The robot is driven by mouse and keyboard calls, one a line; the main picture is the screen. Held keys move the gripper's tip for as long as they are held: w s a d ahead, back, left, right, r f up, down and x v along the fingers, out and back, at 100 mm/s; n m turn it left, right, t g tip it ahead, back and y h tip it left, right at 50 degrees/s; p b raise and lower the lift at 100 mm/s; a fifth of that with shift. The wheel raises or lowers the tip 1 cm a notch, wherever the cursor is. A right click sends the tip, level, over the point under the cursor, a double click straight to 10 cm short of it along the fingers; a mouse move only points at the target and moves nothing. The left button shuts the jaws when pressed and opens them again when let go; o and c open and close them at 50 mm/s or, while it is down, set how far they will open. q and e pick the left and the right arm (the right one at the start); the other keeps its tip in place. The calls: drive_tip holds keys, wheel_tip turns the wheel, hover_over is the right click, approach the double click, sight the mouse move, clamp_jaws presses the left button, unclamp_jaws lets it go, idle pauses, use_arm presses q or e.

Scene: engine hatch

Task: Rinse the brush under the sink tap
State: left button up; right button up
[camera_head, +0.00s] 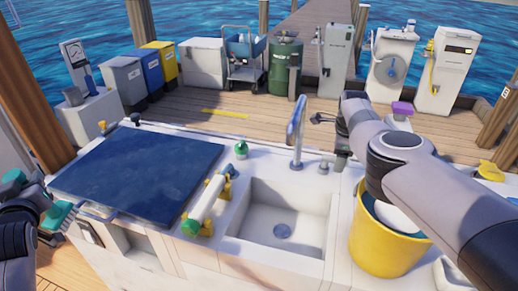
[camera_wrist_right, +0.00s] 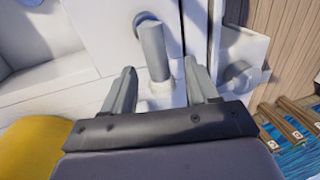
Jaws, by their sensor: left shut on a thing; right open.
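The brush (camera_head: 60,213), with teal bristles, is held in my left gripper (camera_head: 45,210) at the far left of the head view, beside the counter and well away from the sink. The white sink (camera_head: 283,215) is empty, with a drain at its bottom. The grey tap (camera_head: 297,130) arches at its back edge, and I see no water flowing. My right gripper (camera_head: 342,150) is open behind the sink, to the right of the tap. In the right wrist view its two fingers (camera_wrist_right: 160,85) stand either side of a grey upright lever (camera_wrist_right: 154,52); contact cannot be told.
A yellow bucket (camera_head: 385,238) stands right of the sink, partly under my right arm. A white cylinder (camera_head: 207,200) on yellow supports and a green bottle (camera_head: 241,149) are left of the sink. A dark blue panel (camera_head: 140,170) covers the left counter.

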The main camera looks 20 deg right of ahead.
use_arm(q)
drive_tip(key=shift+r, duration=0.1)
use_arm(e)
clamp_jaws()
use_arm(q)
drive_tip(key=shift+r+p, duration=0.3)
use_arm(e)
drive_tip(key=shift+s+a+r+m, duration=0.1)
drive_tip(key=shift+s+a+m, duration=0.1)
drive_tip(key=shift+m, duration=0.2)
use_arm(q)
drive_tip(key=shift+r, duration=0.1)
use_arm(e)
drive_tip(key=shift+s+a+m, duration=0.1)
drive_tip(key=shift+a+m, duration=0.05)
drive_tip(key=shift+m, duration=0.5)
drive_tip(key=shift+s+a+m, duration=0.1)
drive_tip(key=shift+m, duration=0.55)
unclamp_jaws()
